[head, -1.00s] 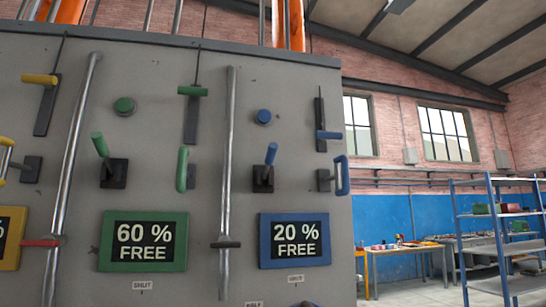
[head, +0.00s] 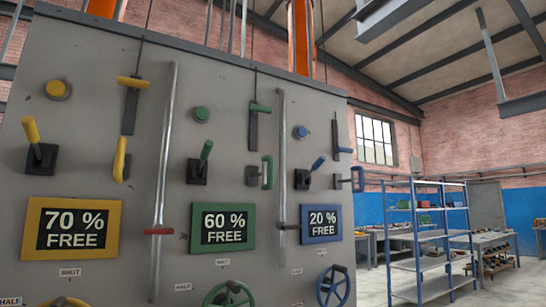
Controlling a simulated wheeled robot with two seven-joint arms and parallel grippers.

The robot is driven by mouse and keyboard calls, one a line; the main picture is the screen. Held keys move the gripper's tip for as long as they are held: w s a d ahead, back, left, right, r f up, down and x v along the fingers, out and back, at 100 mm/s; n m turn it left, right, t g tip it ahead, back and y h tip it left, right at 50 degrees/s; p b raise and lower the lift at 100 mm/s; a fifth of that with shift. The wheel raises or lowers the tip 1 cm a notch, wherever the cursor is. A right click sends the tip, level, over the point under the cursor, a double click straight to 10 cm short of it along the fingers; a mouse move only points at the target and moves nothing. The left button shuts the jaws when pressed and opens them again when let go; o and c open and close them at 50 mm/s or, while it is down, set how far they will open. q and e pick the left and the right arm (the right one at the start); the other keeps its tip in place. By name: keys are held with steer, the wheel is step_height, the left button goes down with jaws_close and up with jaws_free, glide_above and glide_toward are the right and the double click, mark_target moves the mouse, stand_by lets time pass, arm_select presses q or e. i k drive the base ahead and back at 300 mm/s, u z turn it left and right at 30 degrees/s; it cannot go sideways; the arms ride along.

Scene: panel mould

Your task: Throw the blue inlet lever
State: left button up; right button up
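A blue lever (head: 317,165) sticks out of a black base on the grey panel (head: 230,80), in the blue group at the panel's right side. Its handle tilts up to the right. Near it are a blue sliding handle (head: 343,150), a blue loop handle (head: 357,179) and a round blue knob (head: 301,132). A blue-framed display (head: 321,224) below reads 20 % FREE. A blue handwheel (head: 334,286) is at the bottom, partly cut off. Neither of my grippers is in view.
Green (head: 205,154) and yellow (head: 31,131) levers stand to the left in similar groups. Vertical metal rods (head: 281,170) run between groups. A blue-framed shelf (head: 428,240) and workbenches (head: 487,240) stand beyond the panel at the right, with open floor before them.

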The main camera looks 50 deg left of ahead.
mark_target(320, 160)
steer(key=k, duration=0.45)
steer(key=u, duration=1.45)
steer(key=i, duration=0.15)
steer(key=z, duration=0.2)
